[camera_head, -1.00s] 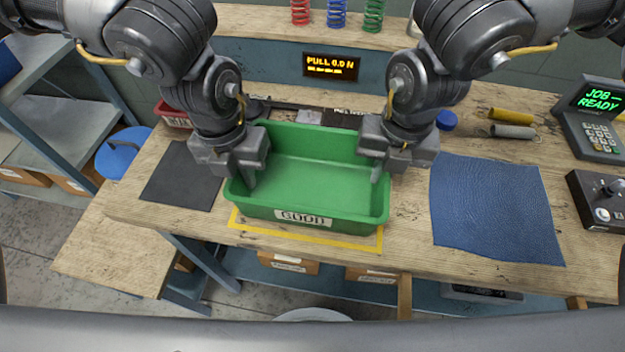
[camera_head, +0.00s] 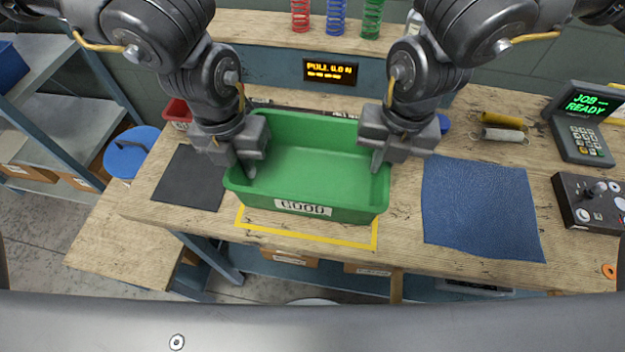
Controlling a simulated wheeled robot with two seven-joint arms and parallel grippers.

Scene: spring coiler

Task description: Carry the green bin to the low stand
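The green bin (camera_head: 312,175), labelled GOOD, is empty and roughly level at the middle of the bench. It seems to hang slightly above the yellow tape outline (camera_head: 300,234). My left gripper (camera_head: 243,165) is shut on the bin's left wall, with a finger showing inside. My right gripper (camera_head: 382,160) is shut on the right wall in the same way; the outer fingers are mostly hidden. A low wooden-topped stand (camera_head: 125,235), which looks like the low stand, is at the left, below bench height, with a bare top.
A black mat (camera_head: 188,180) lies left of the bin and a blue mat (camera_head: 480,210) right of it. A control box (camera_head: 590,203) and keypad terminal (camera_head: 583,135) stand at the right. A blue stool (camera_head: 130,150) and shelf rack (camera_head: 60,125) are at far left.

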